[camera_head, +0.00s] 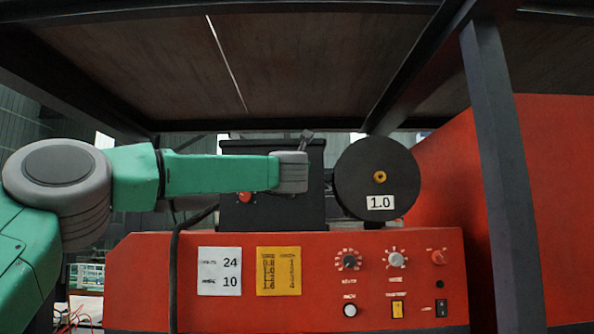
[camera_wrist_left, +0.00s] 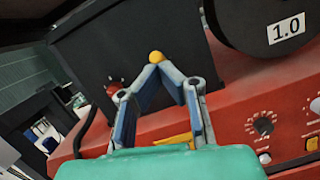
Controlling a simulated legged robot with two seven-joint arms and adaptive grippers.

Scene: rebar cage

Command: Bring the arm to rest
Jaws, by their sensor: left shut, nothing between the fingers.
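My left arm (camera_head: 220,173) is green and grey. It reaches in from the left in the head view, roughly level, in front of a red machine (camera_head: 140,285). Its grey wrist end is before a black box, left of the black spool (camera_head: 350,190) marked 1.0. In the wrist view my left gripper (camera_wrist_left: 157,68) is shut and empty. Its blue-grey fingers meet in a peak, with a small yellow round spot at the tip. In the head view the fingers are mostly hidden. My right gripper is in neither view.
The black box (camera_head: 305,212) bears a red knob (camera_head: 245,196). The red front has knobs, switches and white and yellow labels (camera_head: 278,271). A dark post (camera_head: 500,170) stands at the right, and a dark panel (camera_head: 290,65) hangs overhead. A black cable runs down the machine's left.

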